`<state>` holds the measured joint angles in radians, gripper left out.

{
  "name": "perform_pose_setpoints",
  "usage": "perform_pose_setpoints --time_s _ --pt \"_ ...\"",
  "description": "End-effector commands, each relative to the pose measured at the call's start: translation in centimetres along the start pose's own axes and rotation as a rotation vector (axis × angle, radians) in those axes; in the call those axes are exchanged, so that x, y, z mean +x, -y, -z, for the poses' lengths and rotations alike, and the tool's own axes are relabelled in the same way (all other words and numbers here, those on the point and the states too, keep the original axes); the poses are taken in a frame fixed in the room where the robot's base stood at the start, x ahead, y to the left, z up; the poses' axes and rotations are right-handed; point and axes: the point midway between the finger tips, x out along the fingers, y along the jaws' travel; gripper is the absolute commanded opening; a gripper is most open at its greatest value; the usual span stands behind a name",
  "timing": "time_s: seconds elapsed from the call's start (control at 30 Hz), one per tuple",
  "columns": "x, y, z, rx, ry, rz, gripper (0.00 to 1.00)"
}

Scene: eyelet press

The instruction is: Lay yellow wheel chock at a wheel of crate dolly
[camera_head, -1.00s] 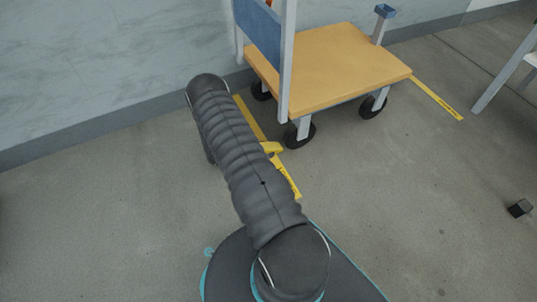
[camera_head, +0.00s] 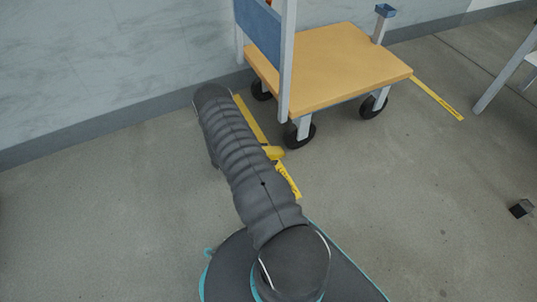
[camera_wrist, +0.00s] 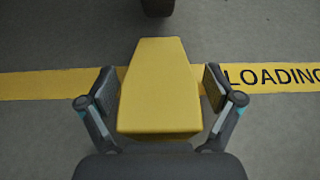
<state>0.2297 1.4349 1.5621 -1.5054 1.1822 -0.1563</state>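The yellow wheel chock (camera_wrist: 160,88) fills the middle of the wrist view. In the head view the chock (camera_head: 275,153) shows partly beside my arm, which hides my gripper. The crate dolly (camera_head: 335,68) has a wooden deck and black wheels. Its nearest wheel (camera_head: 299,136) is just beyond the chock, apart from it. A dark wheel (camera_wrist: 157,6) shows ahead of the chock at the top of the wrist view. I cannot tell whether the chock touches the floor.
A yellow floor strip (camera_head: 249,115), lettered "LOADING" in the wrist view (camera_wrist: 275,77), runs under the chock. Another yellow strip (camera_head: 437,98) lies right of the dolly. A wall (camera_head: 110,65) stands behind. A small dark block (camera_head: 521,208) lies at right. The floor between is clear.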

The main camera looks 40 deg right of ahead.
Motion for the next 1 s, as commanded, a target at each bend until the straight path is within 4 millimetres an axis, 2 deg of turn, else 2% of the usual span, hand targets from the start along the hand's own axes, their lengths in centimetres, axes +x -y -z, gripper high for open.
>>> perform_pose_setpoints --time_s 0.37,0.47,0.8,1.0 --pt "-0.6 -0.1 -0.3 0.0 0.0 -0.002 0.91" --pt "-2.0 -0.1 -0.3 -0.001 0.0 -0.005 0.91" --pt "-8.7 -0.1 -0.4 0.0 0.001 -0.004 0.91" --pt "-11.2 -0.1 -0.3 0.001 0.0 -0.001 0.91"
